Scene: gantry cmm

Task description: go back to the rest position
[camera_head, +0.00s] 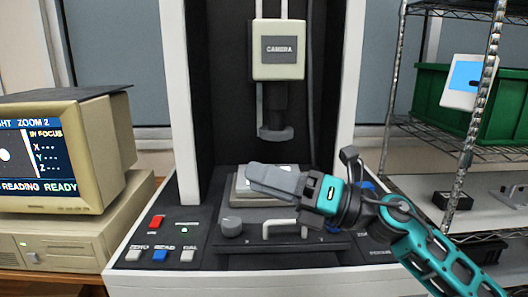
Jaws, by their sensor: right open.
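My right gripper (272,178) reaches in from the lower right on a teal and black arm. Its grey fingers point left, in front of or over the stage plate (240,190) of the measuring machine. The fingers are open, and I see nothing held between them. They hide part of the stage and a pale piece on it. I cannot tell whether they touch it. My left gripper is not in view.
The camera head (278,50) and its dark lens hang above the stage. The control panel (175,240) has red, blue and white buttons. A beige monitor (70,150) stands left. A wire rack with a green bin (430,95) and a white tablet (467,82) stands right.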

